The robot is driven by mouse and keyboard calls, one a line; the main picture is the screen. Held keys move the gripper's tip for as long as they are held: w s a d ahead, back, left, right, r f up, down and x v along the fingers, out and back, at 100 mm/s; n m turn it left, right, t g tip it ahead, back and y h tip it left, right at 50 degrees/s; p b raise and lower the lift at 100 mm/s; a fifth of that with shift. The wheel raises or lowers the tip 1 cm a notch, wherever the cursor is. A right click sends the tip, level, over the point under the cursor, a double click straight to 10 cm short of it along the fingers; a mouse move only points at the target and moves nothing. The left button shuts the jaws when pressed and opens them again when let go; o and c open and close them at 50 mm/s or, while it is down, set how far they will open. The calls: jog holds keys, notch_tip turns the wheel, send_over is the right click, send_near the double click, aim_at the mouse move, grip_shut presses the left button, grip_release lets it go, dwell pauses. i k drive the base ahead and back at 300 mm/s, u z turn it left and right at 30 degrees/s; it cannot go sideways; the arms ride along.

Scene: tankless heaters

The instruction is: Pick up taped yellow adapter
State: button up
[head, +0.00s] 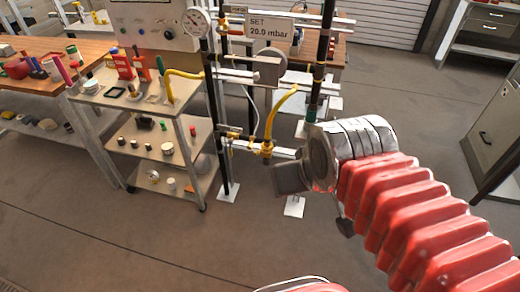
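Two curved yellow pieces could be the adapter; tape cannot be made out on either. One yellow piece (281,108) rises from a brass-coloured fitting (267,149) on the lower horizontal pipe of the test stand. Another yellow piece (183,74) is at the right end of the trolley's top shelf, bending toward the stand's dark post. My gripper (293,178) is at the end of my red-sleeved arm, right of and below the fitting. It appears apart from both yellow pieces. Its fingers are not clear, so its opening and any held thing cannot be told.
A trolley (140,105) with several small parts stands left of the stand. A wooden workbench (30,75) is at the far left. The stand has dark posts (320,60), a gauge (195,21) and a "SET 20.0 mbar" sign (270,28). Floor (120,240) in front is clear.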

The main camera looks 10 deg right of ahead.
aim_at(266, 141)
jog(key=u, duration=0.4)
jog(key=k, duration=0.55)
jog(key=u, duration=0.95)
jog(key=k, duration=0.7)
jog(key=u, duration=0.4)
jog(key=i, duration=1.25)
jog(key=z, duration=0.45)
jog(key=i, duration=0.8)
jog(key=z, duration=0.7)
jog(key=i, duration=0.6)
jog(key=z, duration=0.7)
jog(key=i, duration=0.55)
jog(key=z, duration=0.3)
